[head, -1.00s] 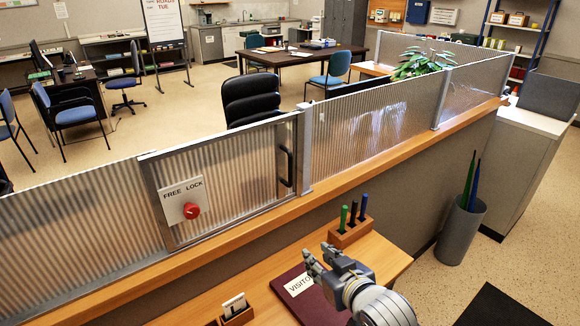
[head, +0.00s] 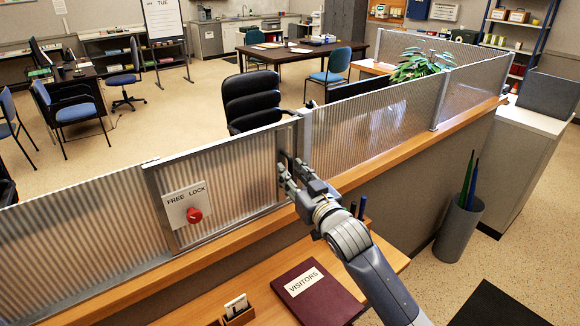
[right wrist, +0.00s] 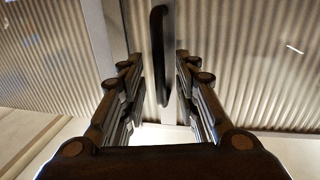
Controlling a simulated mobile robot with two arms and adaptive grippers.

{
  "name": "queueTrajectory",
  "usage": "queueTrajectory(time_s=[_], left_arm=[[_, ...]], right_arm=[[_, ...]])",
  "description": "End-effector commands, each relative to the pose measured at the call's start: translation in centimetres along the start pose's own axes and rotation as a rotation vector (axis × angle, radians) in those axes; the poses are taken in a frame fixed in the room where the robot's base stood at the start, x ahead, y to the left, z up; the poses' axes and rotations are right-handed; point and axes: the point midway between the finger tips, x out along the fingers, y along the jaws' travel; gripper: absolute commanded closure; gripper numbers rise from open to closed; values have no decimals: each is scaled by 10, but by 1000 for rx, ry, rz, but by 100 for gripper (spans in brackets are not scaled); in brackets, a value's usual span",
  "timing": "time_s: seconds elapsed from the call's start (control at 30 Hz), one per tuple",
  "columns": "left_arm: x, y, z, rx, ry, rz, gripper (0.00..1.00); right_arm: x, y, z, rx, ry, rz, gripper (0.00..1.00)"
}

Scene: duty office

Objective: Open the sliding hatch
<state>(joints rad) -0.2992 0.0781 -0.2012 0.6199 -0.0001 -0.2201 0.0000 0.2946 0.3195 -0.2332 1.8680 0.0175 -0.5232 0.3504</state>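The sliding hatch (head: 235,165) is a framed, ribbed translucent panel in the counter screen, and it stands closed against the post on its right. Its dark upright bar handle is at its right edge, partly hidden by my gripper in the head view; the handle (right wrist: 158,60) shows clearly in the right wrist view. A white FREE/LOCK plate (head: 178,207) with a red knob (head: 194,215) is at the hatch's lower left. My right gripper (head: 287,174) is open at the handle. In the right wrist view its fingers (right wrist: 158,85) stand on both sides of the bar, apparently not touching it. My left gripper is out of view.
A wooden ledge (head: 400,139) runs under the screen. On the lower desk are a maroon visitors book (head: 325,300), a card holder (head: 238,312) and a pen block partly behind my arm. A grey bin (head: 458,232) stands on the floor at right.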

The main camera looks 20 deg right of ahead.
Motion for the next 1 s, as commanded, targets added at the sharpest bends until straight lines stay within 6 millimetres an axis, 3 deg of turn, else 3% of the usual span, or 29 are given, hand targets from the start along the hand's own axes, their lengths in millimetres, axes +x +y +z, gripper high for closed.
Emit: queueTrajectory(time_s=[0.2,0.5,0.53,0.67,1.0], left_arm=[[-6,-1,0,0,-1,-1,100],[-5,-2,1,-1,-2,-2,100],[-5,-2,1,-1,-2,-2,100],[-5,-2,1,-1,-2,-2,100],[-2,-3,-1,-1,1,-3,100]], right_arm=[[15,0,0,0,0,0,71],[17,0,1,0,-1,0,71],[17,0,1,0,-1,0,73],[17,0,1,0,-1,0,100],[22,-5,1,1,0,-1,100]])
